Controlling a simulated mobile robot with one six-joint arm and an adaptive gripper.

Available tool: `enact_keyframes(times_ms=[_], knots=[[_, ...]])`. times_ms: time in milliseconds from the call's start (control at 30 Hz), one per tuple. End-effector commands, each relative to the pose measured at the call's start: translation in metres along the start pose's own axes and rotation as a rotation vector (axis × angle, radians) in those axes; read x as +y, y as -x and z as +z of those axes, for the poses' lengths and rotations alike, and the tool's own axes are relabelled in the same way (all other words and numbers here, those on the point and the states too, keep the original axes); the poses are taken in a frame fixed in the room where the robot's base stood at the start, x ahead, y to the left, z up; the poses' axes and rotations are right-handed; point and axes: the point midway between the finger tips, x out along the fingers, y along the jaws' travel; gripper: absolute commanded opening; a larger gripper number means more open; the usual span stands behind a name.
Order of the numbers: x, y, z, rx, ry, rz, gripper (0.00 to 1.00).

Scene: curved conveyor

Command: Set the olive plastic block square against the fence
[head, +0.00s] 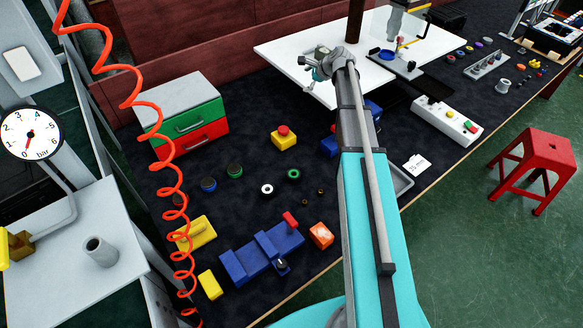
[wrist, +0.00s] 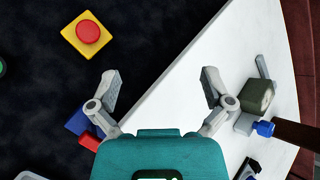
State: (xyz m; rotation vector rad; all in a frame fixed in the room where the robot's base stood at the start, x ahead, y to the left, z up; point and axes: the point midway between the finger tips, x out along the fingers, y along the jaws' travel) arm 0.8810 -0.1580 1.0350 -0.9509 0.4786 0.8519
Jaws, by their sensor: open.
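My gripper (wrist: 161,80) is open and empty, its two fingers spread wide above the edge between the dark mat and the white board. In the head view my gripper (head: 313,72) is at the near left part of the white board. A dark olive, block-like thing (wrist: 258,97) with a pale round face is just right of the right finger in the wrist view, over the white board. I cannot tell whether it is the olive plastic block. I cannot make out the fence for certain.
The white board (head: 285,48) has a brown post (head: 355,20) and a blue dish (head: 387,54) on a stand. A yellow box with a red button (head: 284,138) and a green-and-red drawer unit (head: 190,115) are on the dark mat. Clear mat lies between several small parts.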

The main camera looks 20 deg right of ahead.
Motion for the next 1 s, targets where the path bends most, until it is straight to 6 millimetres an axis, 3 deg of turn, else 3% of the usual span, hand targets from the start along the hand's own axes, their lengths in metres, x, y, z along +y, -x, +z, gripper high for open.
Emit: enact_keyframes(times_ms=[33, 200, 367, 600, 800, 1000], knots=[[0.034, 0.002, 0.018, 0.015, 0.109, 0.05, 1.0], [0.115, 0.007, 0.054, 0.054, 0.482, 0.226, 1.0], [0.19, 0.022, 0.079, 0.06, 0.823, 0.401, 1.0], [0.29, 0.059, 0.101, 0.013, 1.296, 0.677, 1.0], [0.34, 0.087, 0.107, -0.046, 1.553, 0.851, 1.0], [0.354, 0.098, 0.107, -0.074, 1.642, 0.917, 1.0]])
